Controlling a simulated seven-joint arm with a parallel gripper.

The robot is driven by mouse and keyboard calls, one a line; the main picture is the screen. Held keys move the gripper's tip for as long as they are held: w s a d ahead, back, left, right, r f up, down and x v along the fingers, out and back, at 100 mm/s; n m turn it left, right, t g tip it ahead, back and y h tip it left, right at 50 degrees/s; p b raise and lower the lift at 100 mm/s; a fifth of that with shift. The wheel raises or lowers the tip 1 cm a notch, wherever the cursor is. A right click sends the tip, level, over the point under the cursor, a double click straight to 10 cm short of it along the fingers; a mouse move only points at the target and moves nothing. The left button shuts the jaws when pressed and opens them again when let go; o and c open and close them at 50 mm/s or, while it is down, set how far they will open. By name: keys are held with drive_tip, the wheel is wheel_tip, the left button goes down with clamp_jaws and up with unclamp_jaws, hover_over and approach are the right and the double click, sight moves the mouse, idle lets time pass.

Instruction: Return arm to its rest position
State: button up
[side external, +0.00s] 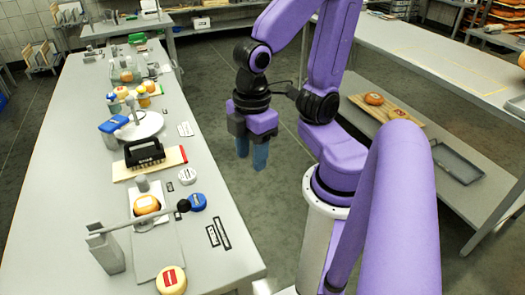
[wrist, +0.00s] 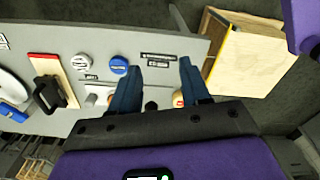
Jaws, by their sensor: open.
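My gripper (side external: 252,152) hangs from the purple arm, fingers down, over the floor gap just right of the long grey table (side external: 75,215) in the side external view. Its two blue fingers are apart with nothing held between them. In the wrist view my gripper (wrist: 160,82) also shows spread fingers, with the table's edge and floor beyond them. The arm is bent and upright beside the table, and touches nothing that I can see.
An orange cheese wheel (side external: 146,204), a yellow one (side external: 171,280), a blue round item (side external: 197,202) and a black-handled tool on a board (side external: 145,153) are on the table. A grey bench (side external: 430,60) stands right. A wooden box (wrist: 245,55) shows in the wrist view.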

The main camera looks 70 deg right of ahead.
drive_tip(key=shift+s+d+f, duration=0.1)
drive_tip(key=shift+s+d, duration=0.15)
drive_tip(key=shift+s, duration=0.3)
drive_tip(key=shift+s+d+f, duration=0.1)
drive_tip(key=shift+s+d, duration=0.1)
drive_tip(key=shift+s, duration=0.35)
